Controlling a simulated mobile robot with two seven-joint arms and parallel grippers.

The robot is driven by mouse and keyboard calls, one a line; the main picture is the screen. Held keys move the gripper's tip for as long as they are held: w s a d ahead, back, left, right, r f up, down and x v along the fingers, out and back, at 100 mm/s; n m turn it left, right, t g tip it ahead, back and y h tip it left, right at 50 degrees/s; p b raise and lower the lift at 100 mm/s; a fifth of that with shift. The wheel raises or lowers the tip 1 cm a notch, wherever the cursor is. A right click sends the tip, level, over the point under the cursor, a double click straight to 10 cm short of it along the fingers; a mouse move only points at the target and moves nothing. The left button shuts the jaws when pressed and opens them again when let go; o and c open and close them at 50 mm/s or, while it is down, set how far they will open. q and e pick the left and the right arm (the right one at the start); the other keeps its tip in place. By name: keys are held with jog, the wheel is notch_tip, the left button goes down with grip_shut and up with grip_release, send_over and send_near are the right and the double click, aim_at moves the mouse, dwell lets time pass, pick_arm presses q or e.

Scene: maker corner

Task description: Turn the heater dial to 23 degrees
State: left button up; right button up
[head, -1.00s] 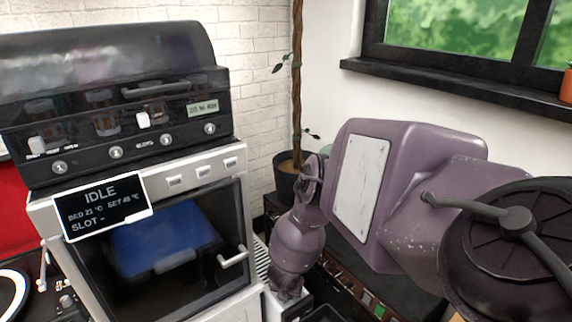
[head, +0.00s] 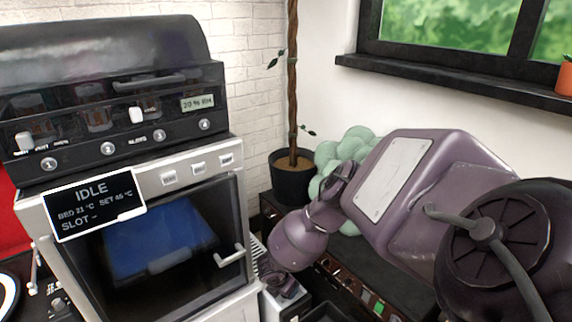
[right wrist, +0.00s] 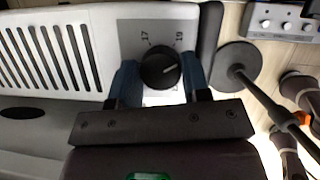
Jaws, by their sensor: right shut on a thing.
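In the right wrist view the heater (right wrist: 85,20) is a pale slatted casing with a grey dial plate (right wrist: 128,28). Its round black dial (right wrist: 160,68) has a light pointer mark, and 17 and 19 are readable beside it; other numbers are hidden. My right gripper (right wrist: 160,84) has one blue finger on each side of the dial and is shut on it. In the head view the heater's pale slatted edge (head: 260,258) shows low beside the oven cabinet, and my right gripper (head: 284,288) is small and dark there. My left gripper is in neither view.
A white-framed cabinet (head: 190,180) with an IDLE display (head: 95,205) stands at left. A potted plant (head: 292,180) and a pale green rounded object (head: 345,150) are behind my right arm. A black stand (right wrist: 238,62) is close beside the heater in the wrist view.

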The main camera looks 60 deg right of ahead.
dwell(0.4)
jog(key=o, duration=0.9)
jog(key=shift+f, duration=0.1)
jog(key=shift+r, duration=0.5)
jog(key=r+p, duration=0.1)
jog(key=r, duration=0.1)
jog(key=r+p, duration=0.1)
jog(key=r, duration=0.1)
jog(key=shift+w+r, duration=0.2)
jog(key=shift+r, duration=0.15)
pick_arm(q)
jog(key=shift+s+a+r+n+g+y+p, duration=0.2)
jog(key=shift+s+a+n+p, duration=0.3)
jog(key=shift+p, duration=0.75)
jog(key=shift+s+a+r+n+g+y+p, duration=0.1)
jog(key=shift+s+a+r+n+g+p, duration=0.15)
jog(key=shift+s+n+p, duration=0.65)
pick_arm(e)
jog(key=shift+s+r+p, duration=0.15)
jog(key=shift+r, duration=3.45)
jog(key=shift+s+r+p, duration=0.1)
jog(key=shift+r+p, duration=0.05)
jog(key=shift+r, duration=3.45)
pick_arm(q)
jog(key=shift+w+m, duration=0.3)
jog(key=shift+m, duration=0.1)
